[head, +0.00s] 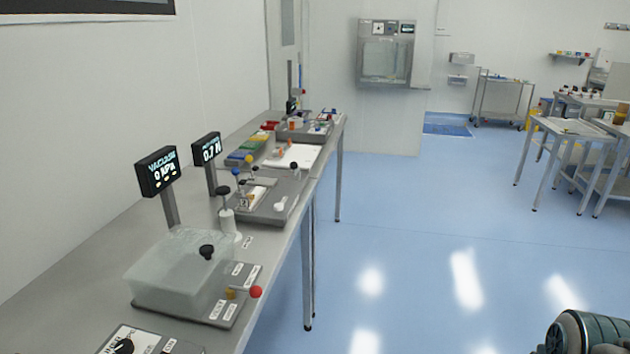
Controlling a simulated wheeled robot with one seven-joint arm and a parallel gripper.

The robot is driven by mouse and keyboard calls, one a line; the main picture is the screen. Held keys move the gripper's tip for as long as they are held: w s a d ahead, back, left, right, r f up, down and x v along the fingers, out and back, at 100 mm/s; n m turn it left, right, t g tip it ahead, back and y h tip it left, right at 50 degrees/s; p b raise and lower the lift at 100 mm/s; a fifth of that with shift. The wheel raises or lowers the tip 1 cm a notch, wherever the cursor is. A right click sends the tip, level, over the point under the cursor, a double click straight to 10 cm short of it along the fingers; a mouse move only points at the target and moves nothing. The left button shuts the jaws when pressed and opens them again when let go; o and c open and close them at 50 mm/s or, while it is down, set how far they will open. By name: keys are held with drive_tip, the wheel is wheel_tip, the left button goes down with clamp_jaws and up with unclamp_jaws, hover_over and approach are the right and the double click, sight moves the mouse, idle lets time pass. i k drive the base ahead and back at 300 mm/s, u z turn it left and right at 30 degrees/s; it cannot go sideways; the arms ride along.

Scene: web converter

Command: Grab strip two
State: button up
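No strip can be made out with certainty as strip two. A grey fixture (281,207) on the long bench holds small parts, among them a pale piece (257,196) and a small white tag (245,202) with a mark too small to read surely. Further back, several coloured flat pieces (247,149) lie near the wall beside a white sheet (303,157). My gripper is out of view; only a rounded dark part of my arm shows at the bottom right corner, over the floor and well away from the bench.
The long grey bench (80,262) runs along the left wall. On it stand a clear-lidded box (178,268), a vacuum display (158,172) reading 0 kPa and a second display (206,149). Blue floor (420,235) is open to the right. Tables (572,127) stand far right.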

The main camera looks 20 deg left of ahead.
sight(247, 203)
drive_tip(key=u, duration=0.15)
drive_tip(key=i, duration=1.55)
drive_tip(key=u, duration=1.25)
drive_tip(key=i, duration=0.8)
drive_tip(key=u, duration=0.9)
